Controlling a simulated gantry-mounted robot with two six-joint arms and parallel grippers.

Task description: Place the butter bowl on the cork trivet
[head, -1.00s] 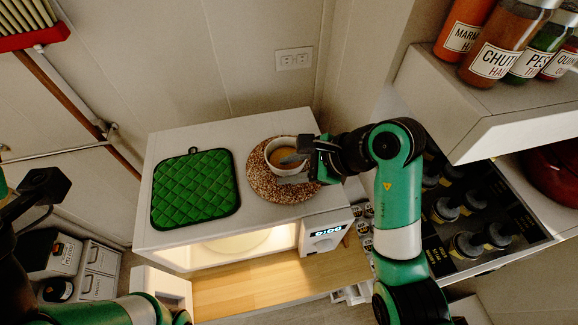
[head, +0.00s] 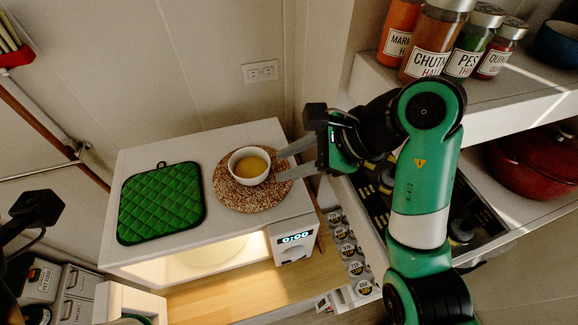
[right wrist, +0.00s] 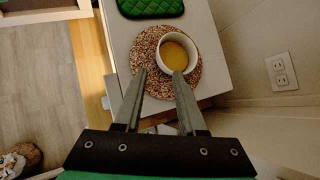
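The butter bowl (head: 249,165), white with yellow contents, stands upright on the round speckled cork trivet (head: 228,190) on top of the white microwave. In the right wrist view the bowl (right wrist: 177,52) sits on the trivet (right wrist: 148,42), toward its right side. My right gripper (head: 281,163) is open and empty, its fingertips apart from each other just right of the bowl. In the right wrist view the fingertips (right wrist: 160,74) are near the bowl's lower rim; I cannot tell whether one touches it. My left gripper (head: 38,207) is at the far left, its fingers unclear.
A green quilted pot holder (head: 161,202) lies left of the trivet. A shelf with labelled jars (head: 433,42) is at the upper right. A red pot (head: 528,165) sits on the lower shelf. A wall outlet (head: 261,71) is behind.

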